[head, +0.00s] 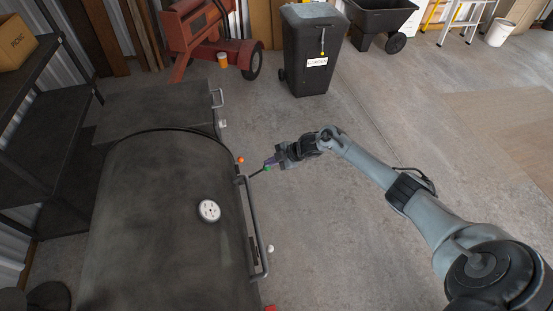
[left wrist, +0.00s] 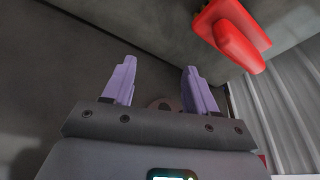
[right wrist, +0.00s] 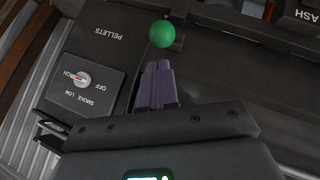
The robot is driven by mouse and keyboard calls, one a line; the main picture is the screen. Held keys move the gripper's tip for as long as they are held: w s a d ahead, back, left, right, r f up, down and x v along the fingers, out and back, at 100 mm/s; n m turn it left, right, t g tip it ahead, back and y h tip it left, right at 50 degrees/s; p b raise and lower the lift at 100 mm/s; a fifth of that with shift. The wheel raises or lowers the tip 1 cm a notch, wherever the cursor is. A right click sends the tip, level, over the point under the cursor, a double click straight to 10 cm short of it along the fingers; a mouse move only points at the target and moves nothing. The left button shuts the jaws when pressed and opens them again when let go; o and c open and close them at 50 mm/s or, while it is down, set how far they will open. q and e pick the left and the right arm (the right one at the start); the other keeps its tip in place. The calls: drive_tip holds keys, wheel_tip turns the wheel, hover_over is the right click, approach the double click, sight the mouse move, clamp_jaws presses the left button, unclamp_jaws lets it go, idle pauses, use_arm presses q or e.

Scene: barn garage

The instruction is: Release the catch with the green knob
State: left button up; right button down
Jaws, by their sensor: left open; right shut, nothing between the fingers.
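The catch's green knob (right wrist: 162,33) is a round ball in the right wrist view, just beyond my right fingertips. In the head view the green knob (head: 266,168) is a small spot beside the right gripper, off the front of a dark barrel-shaped grill (head: 150,220). My right gripper (right wrist: 158,68) is shut and empty, its purple fingers together; I cannot tell if they touch the knob. It also shows in the head view (head: 272,162). My left gripper (left wrist: 157,75) is open and empty in the left wrist view, and out of the head view.
An orange knob (head: 240,160), a bar handle (head: 254,230) and a white knob (head: 271,248) are along the grill's front. A control dial (right wrist: 83,79) and "PELLETS" panel (right wrist: 120,35) lie near the right gripper. A red handle (left wrist: 236,38) is near the left gripper. Floor right is open.

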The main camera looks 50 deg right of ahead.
use_arm(q)
drive_tip(key=shift+w+a+p, duration=0.25)
drive_tip(key=shift+a+p, duration=0.2)
drive_tip(key=shift+a, duration=0.35)
use_arm(e)
drive_tip(key=shift+s+d, duration=0.35)
drive_tip(key=shift+d, duration=0.05)
use_arm(q)
drive_tip(key=shift+r, duration=0.1)
